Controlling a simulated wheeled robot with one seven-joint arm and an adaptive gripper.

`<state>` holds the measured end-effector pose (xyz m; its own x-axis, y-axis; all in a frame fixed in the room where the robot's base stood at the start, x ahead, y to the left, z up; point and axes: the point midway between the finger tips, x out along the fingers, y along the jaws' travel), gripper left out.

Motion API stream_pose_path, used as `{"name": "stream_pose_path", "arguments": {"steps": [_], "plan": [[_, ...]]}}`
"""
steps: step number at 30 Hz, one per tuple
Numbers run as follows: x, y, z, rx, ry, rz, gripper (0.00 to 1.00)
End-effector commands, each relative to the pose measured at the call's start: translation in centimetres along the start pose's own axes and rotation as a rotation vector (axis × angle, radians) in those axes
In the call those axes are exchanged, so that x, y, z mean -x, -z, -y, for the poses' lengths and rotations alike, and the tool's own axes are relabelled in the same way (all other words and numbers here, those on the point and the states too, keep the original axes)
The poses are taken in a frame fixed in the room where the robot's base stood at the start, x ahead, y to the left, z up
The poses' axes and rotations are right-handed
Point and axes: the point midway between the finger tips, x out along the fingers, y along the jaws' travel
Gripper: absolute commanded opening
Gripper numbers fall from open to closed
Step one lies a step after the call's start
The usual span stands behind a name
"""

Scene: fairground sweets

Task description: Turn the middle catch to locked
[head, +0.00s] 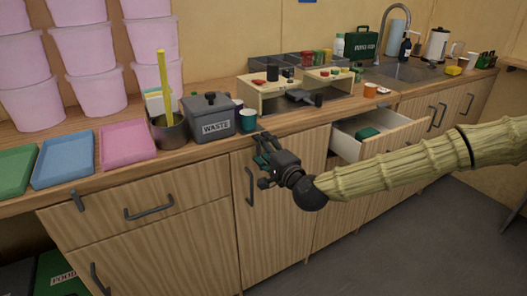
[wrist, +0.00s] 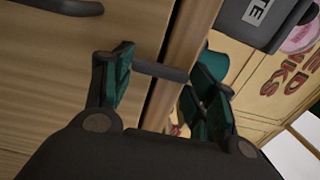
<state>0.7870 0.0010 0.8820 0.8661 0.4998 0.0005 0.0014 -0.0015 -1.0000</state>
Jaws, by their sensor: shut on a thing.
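My gripper (head: 265,150) is at the cabinet front, just below the counter edge, above the door with the upright handle. In the wrist view its green-padded fingers (wrist: 163,78) are shut on a short dark grey bar, the middle catch (wrist: 160,70). The catch reaches across the dark gap between the wooden front and the counter's edge strip. In the head view my gripper hides this catch. Another dark grey catch (head: 77,201) shows at the top of the left drawer front.
A drawer (head: 385,135) to the right stands open with a green thing inside. On the counter above my gripper are a grey WASTE bin (head: 209,120), a teal cup (head: 248,120) and a wooden stand (head: 275,103). The floor in front is clear.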

Motion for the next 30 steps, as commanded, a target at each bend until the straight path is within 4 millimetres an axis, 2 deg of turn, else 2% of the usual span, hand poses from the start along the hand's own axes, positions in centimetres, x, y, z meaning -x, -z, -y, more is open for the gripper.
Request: {"name": "stream_pose_path", "arguments": {"steps": [15,16,19,30], "plan": [[0.04,0.07,-0.13,-0.019,-0.002,-0.002,0.33],[0.03,0.06,-0.14,-0.019,-0.002,-0.002,0.6],[0.02,0.03,-0.11,-0.018,-0.002,-0.001,0.79],[0.1,-0.07,-0.05,-0.017,-0.001,0.001,0.79]]}}
